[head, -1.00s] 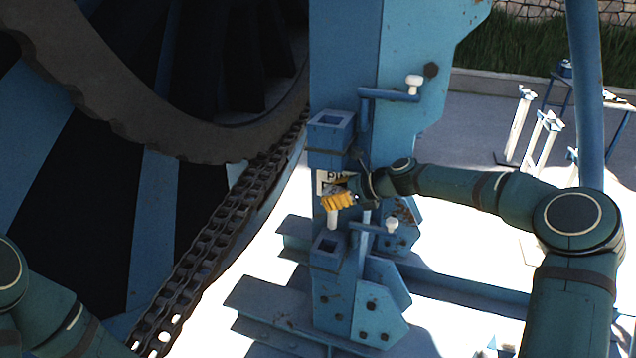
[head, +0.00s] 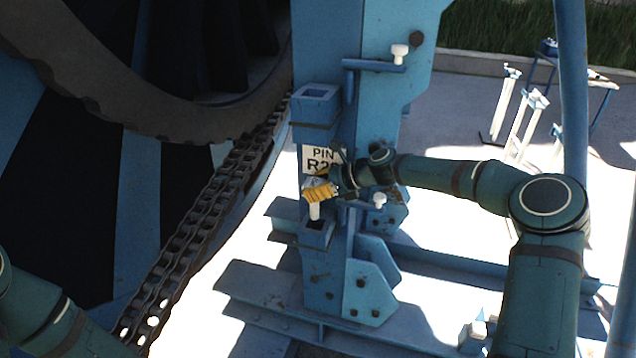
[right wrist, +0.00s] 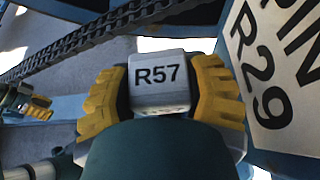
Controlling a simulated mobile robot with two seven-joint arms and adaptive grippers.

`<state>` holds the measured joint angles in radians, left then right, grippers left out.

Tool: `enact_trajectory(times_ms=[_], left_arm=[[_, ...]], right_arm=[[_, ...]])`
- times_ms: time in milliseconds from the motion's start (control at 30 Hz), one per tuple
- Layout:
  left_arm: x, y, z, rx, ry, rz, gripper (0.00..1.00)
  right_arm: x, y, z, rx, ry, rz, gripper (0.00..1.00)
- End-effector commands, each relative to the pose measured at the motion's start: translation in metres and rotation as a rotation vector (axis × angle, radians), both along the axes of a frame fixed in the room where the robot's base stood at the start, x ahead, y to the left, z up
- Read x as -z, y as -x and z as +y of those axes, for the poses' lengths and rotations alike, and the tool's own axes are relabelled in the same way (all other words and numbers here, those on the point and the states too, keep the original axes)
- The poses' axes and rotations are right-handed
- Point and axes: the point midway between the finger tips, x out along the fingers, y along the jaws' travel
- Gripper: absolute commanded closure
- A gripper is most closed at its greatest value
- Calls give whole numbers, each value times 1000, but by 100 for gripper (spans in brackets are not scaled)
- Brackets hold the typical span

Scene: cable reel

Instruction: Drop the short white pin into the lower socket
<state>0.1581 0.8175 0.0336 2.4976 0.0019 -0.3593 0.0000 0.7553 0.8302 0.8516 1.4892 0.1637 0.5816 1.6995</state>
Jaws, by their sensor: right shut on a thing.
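My right gripper (head: 319,192) is shut on the short white pin (head: 314,211), which hangs upright below the yellow fingers. In the right wrist view the right gripper (right wrist: 165,95) has a finger on each side of the pin's head (right wrist: 160,82), marked R57. The lower socket (head: 316,236) is a blue square tube with a dark opening. The pin's lower end is right over or at this opening; I cannot tell whether it has entered. Yellow fingers, apparently my left gripper (right wrist: 25,103), show at the left edge of the right wrist view, their opening unclear.
The upper socket (head: 316,95) is above on the same blue post. A white plate (head: 318,159) reads PIN R29 in the right wrist view. Blue brackets with white-headed pins (head: 400,54) stick out to the right. A heavy chain (head: 205,215) runs at left.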

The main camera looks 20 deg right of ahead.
Motion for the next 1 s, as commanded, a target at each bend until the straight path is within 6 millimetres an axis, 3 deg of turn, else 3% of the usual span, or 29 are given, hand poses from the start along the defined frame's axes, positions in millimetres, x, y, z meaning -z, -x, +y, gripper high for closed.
enact_trajectory(times_ms=[1000], left_arm=[[-5,0,0,0,0,-1,53]], right_arm=[[-3,0,-10,7,0,-6,90]])
